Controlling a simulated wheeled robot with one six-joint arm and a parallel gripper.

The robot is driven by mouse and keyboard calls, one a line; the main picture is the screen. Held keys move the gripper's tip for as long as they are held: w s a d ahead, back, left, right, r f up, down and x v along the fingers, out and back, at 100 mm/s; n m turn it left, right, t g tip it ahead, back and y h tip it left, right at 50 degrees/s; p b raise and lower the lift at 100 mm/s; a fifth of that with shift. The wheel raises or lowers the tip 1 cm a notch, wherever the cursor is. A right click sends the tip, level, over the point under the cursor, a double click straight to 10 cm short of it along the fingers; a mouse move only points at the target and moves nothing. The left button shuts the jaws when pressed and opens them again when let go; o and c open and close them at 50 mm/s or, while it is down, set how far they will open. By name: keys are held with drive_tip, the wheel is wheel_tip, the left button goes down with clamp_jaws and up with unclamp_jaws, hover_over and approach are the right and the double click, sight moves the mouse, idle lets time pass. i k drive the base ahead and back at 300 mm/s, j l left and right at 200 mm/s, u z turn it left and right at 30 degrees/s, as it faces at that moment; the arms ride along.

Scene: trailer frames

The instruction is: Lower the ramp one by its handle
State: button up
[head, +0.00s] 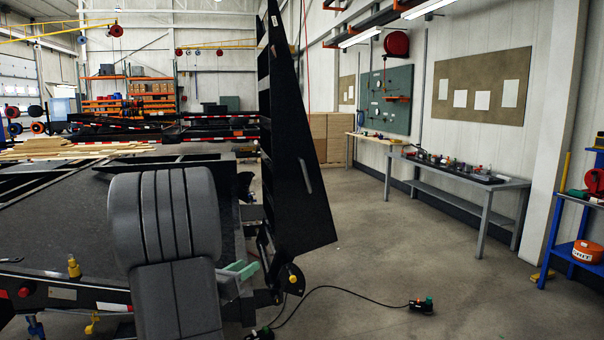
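The ramp (292,165) is a tall black tapered panel that stands nearly upright at the trailer's rear edge. A short pale grey bar, which looks like its handle (307,174), shows on its right-hand face. My gripper (246,269) has pale green fingers that show low, just left of the ramp's foot. The fingers look parted with nothing between them, and they are apart from the handle, below and left of it. My grey arm hides part of the gripper and of the trailer deck (70,222).
A black cable (345,291) runs over the floor from the ramp's foot to a small plug box (421,306). The floor right of the ramp is otherwise clear. Workbenches (460,174) line the right wall, and a blue rack (575,225) stands at far right.

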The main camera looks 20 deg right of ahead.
sight(297, 220)
drive_tip(key=i+l, duration=0.35)
drive_tip(key=i+l+u, duration=0.1)
drive_tip(key=i+l, duration=0.2)
drive_tip(key=i+l+u, duration=0.1)
drive_tip(key=i+l, duration=0.2)
drive_tip(key=l, duration=0.15)
drive_tip(key=i+l, duration=0.35)
drive_tip(key=i+l+u, duration=0.1)
drive_tip(key=i+l, duration=0.2)
drive_tip(key=l, duration=0.15)
drive_tip(key=i+l, duration=0.25)
drive_tip(key=l, duration=0.2)
drive_tip(key=i+l+u, duration=0.1)
drive_tip(key=i+l, duration=0.2)
drive_tip(key=l, duration=0.1)
